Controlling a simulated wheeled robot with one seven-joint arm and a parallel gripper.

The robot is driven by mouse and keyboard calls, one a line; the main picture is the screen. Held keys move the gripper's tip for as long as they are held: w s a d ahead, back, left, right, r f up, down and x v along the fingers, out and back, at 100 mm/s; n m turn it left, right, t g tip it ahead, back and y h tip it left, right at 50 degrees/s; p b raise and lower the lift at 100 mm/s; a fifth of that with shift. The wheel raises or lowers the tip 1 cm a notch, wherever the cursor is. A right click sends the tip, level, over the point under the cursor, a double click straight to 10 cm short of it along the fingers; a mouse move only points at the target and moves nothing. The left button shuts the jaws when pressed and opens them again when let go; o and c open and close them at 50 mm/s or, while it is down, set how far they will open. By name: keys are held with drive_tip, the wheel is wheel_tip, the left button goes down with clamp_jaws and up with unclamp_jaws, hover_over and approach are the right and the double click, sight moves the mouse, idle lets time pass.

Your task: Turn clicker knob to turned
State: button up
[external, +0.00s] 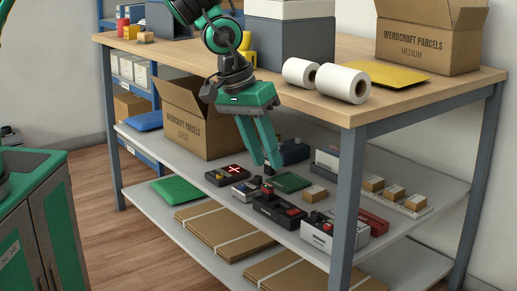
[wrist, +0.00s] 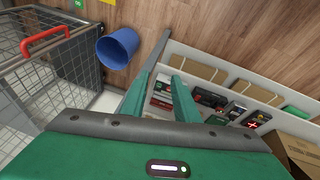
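My gripper (external: 267,165) hangs in front of the counter, over the middle shelf. Its two fingers point down and stand apart, with nothing between them; they also show in the wrist view (wrist: 157,80). Below the fingertips, a black box (external: 278,210) with a red part carries a small dark upright piece (external: 268,189), which looks like a knob. Beside it stands a white box with a dark top (external: 318,231). I cannot tell for certain which device is the clicker, nor how its knob is turned. The fingers appear clear of these devices.
The shelf (external: 170,144) also holds a black box with a red cross (external: 228,174), a green pad (external: 289,182) and small cartons (external: 373,184). An open carton (external: 190,118) stands left. The table leg (external: 346,200) and tabletop edge (external: 300,98) bound the space. A blue bin (wrist: 117,47) stands on the floor.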

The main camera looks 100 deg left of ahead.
drive_tip(key=a+f+n+y, duration=0.1)
drive_tip(key=a+f, duration=0.2)
drive_tip(key=a, duration=0.4)
drive_tip(key=s+a+f+n+y, duration=0.1)
drive_tip(key=a+f+n, duration=0.15)
drive_tip(key=a, duration=0.35)
drive_tip(key=a+f+n+y, duration=0.1)
drive_tip(key=a+f, duration=0.3)
drive_tip(key=a, duration=0.3)
drive_tip(key=g+y, duration=0.1)
drive_tip(key=y, duration=0.3)
approach(258, 176)
drive_tip(key=shift+n, duration=0.35)
drive_tip(key=x, duration=0.8)
drive_tip(key=shift+w+f, duration=0.1)
drive_tip(key=shift+f, duration=0.1)
clamp_jaws()
